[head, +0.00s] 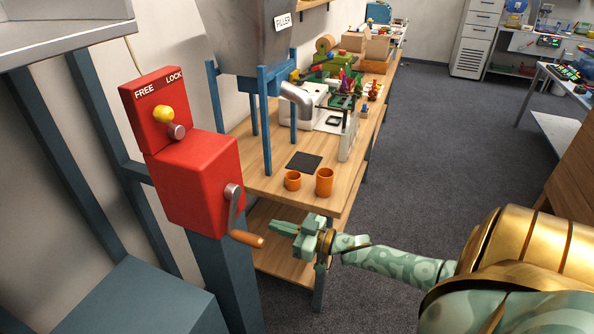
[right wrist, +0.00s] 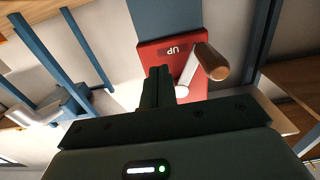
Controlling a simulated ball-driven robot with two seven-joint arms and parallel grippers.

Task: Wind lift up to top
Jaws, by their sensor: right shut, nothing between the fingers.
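The red winch box (head: 198,178) stands on a blue post. Its crank (head: 234,205) hangs down and ends in a wooden handle (head: 247,239). In the right wrist view the handle (right wrist: 211,62) is right of the fingers, and the box (right wrist: 172,52) bears an upside-down "UP" label. Above the box is a red FREE/LOCK panel (head: 150,95) with a yellow knob (head: 163,114); I cannot tell its setting. My right gripper (head: 272,227) is shut and empty, just right of the handle and apart from it. My left gripper is out of view.
A grey platform (head: 75,38) on blue legs is at upper left. A wooden bench (head: 262,179) behind the winch holds two orange cups (head: 324,182), a dark pad (head: 304,161) and the filler hopper (head: 245,35). The carpeted floor (head: 440,130) right of the bench is open.

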